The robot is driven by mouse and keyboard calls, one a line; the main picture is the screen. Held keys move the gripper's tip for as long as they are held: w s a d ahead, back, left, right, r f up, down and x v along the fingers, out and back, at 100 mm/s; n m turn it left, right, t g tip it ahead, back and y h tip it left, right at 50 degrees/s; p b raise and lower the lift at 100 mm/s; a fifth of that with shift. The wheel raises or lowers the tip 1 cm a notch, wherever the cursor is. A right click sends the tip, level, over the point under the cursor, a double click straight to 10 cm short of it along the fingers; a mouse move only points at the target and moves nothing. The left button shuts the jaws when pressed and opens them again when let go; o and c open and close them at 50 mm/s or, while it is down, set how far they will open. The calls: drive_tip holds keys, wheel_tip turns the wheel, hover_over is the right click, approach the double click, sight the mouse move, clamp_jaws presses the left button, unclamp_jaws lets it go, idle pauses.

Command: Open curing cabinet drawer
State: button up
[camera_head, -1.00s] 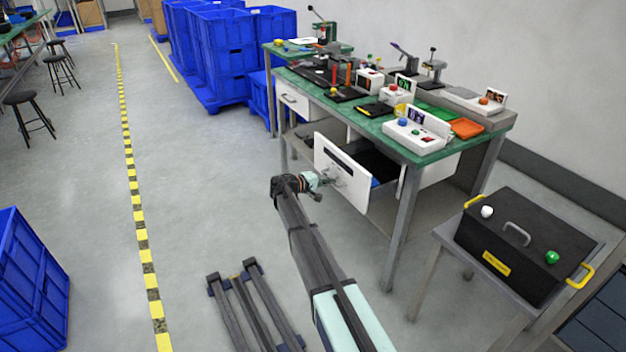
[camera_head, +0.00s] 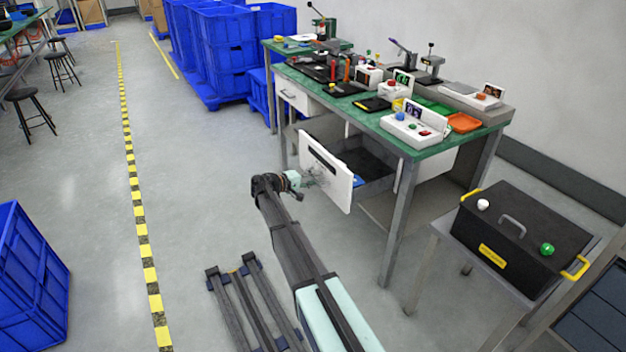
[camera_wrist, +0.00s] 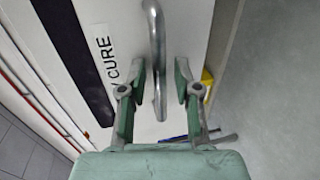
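The curing cabinet drawer (camera_head: 325,172) has a white front with a dark slot and is pulled well out from under the green-topped bench. Its dark interior shows behind the front. In the wrist view the white front (camera_wrist: 183,27) carries a "CURE" label (camera_wrist: 103,52). The grey bar handle (camera_wrist: 156,55) runs between my fingers. My gripper (camera_wrist: 161,84) is at the handle, one finger on each side, with visible gaps to the bar, so it looks open around it. In the head view my gripper (camera_head: 300,182) is at the drawer front and partly hides the handle.
The green bench (camera_head: 425,151) holds several devices and trays. A black lidded box (camera_head: 522,232) with yellow handles stands on a side table at right. Blue crates (camera_head: 222,55) stack behind, another blue crate (camera_head: 30,285) is at lower left. The floor left of the drawer is clear.

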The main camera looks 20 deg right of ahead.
drive_tip(key=shift+a, duration=0.15)
drive_tip(key=v, duration=1.1)
drive_tip(key=shift+a, duration=0.35)
drive_tip(key=s+a+f+n+g+y, duration=0.15)
drive_tip(key=s+f+y, duration=0.25)
drive_tip(key=s+f, duration=0.55)
drive_tip(key=s+a+f+y, duration=0.2)
drive_tip(key=s+f+y, duration=0.1)
drive_tip(key=s+f, duration=0.65)
drive_tip(key=s+a+f+g+y, duration=0.35)
drive_tip(key=s+f, duration=0.95)
drive_tip(key=s, duration=0.5)
drive_tip(key=s+a+f+m+g+y, duration=0.1)
drive_tip(key=s+a+f+g+y, duration=0.15)
drive_tip(key=s, duration=1.35)
drive_tip(key=s+a+f+m+g+y, duration=0.1)
drive_tip(key=s+a+f+m+y, duration=0.15)
drive_tip(key=s, duration=1.25)
wheel_tip(320, 180, up, 13)
drive_tip(key=p, duration=1.3)
drive_tip(key=shift+w+n, duration=0.3)
drive_tip(key=shift+w, duration=0.05)
